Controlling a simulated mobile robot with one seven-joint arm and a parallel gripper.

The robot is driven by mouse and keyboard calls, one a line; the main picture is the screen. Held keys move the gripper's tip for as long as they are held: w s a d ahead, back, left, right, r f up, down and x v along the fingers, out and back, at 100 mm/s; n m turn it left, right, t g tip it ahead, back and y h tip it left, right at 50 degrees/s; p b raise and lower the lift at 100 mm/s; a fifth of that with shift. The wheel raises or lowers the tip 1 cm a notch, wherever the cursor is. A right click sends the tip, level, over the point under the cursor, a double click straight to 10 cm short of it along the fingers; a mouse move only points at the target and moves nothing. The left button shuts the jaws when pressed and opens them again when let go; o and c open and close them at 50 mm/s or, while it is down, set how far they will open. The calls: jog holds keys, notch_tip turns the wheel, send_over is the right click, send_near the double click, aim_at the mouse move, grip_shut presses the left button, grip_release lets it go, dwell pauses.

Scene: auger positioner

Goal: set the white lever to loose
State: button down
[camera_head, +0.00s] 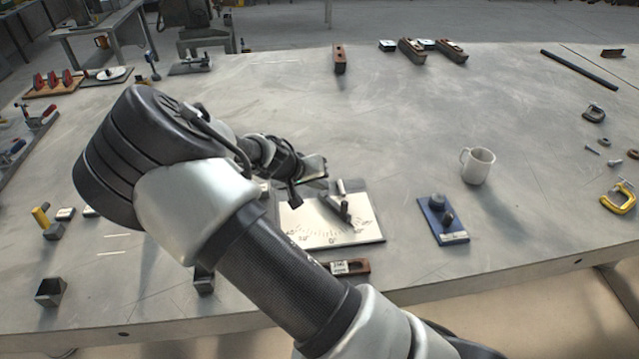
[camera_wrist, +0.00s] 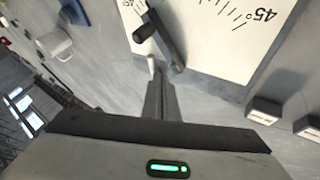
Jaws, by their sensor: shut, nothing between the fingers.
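The white board (camera_head: 310,228) with degree marks lies on the table, and it also shows in the wrist view (camera_wrist: 215,50). A dark swing arm (camera_head: 345,208) with a black knob sits on it; the arm also shows in the wrist view (camera_wrist: 168,45). The small white lever (camera_head: 341,187) stands by the board's far edge, close to the swing arm's pivot end. In the wrist view the white lever (camera_wrist: 151,64) is right at my fingertips; I cannot tell if they touch. My gripper (camera_head: 326,188) is shut and empty, its fingers together in the wrist view (camera_wrist: 158,80).
My arm hides the table left of the board.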

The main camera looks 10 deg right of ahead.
aim_at(334, 202)
jog(key=x, duration=0.6)
jog(key=shift+w+d+f, duration=0.15)
jog(key=shift+f, duration=0.1)
